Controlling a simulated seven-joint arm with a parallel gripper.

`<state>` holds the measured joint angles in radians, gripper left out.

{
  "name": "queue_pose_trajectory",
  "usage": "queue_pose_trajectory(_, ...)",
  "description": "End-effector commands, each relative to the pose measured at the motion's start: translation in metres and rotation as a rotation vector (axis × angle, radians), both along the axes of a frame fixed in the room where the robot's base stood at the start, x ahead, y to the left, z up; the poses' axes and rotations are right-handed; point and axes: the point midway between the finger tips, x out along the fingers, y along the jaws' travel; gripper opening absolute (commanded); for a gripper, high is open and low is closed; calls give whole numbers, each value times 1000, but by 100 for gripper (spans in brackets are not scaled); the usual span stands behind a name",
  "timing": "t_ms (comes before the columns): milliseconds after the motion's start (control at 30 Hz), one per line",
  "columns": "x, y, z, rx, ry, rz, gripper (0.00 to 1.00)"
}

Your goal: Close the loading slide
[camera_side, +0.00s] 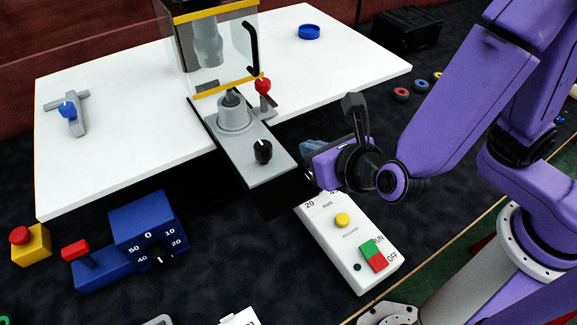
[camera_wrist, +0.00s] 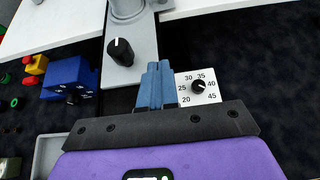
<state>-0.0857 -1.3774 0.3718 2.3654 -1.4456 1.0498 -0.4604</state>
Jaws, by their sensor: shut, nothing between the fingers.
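The loading slide (camera_side: 272,167) is a grey plate that sticks out from under a clear guarded enclosure (camera_side: 215,45) over the front edge of the white table. A black knob (camera_side: 263,151) stands near its outer end, and a grey round holder sits further in. In the wrist view the slide (camera_wrist: 146,35) and its knob (camera_wrist: 121,51) are ahead and to the left of my fingers. My gripper (camera_side: 308,148) is to the right of the slide's outer end, apart from the knob. Its blue fingers (camera_wrist: 157,66) are shut and empty.
A red-knobbed lever (camera_side: 263,87) stands right of the enclosure. A white control box (camera_side: 345,235) with yellow, green and red buttons lies below my gripper. A blue dial box (camera_side: 145,230) is front left. The white table (camera_side: 110,130) is mostly clear left of the slide.

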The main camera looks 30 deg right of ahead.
Motion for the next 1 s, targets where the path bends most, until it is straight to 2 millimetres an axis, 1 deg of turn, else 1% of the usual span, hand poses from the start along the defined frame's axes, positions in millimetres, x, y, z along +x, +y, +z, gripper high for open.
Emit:
queue_pose_trajectory(33, -13, 11, 1, 1, 1, 8, 0)
queue_pose_trajectory(100, -27, 22, 2, 2, 0, 7, 0)
queue_pose_trajectory(300, -74, 46, 4, 2, 1, 5, 0)
queue_pose_trajectory(400, -95, 53, 4, -1, 1, 4, 0)
queue_pose_trajectory(500, -110, 57, 5, -3, 0, 2, 0)
queue_pose_trajectory(567, -116, 59, 6, -5, -1, 2, 0)
queue_pose_trajectory(667, -122, 60, 6, -6, 0, -1, 0)
queue_pose_trajectory(767, -119, 60, 3, -8, -1, -4, 0)
queue_pose_trajectory(867, -110, 59, -2, -8, -2, -6, 0)
queue_pose_trajectory(1000, -89, 59, -14, -10, -1, -7, 0)
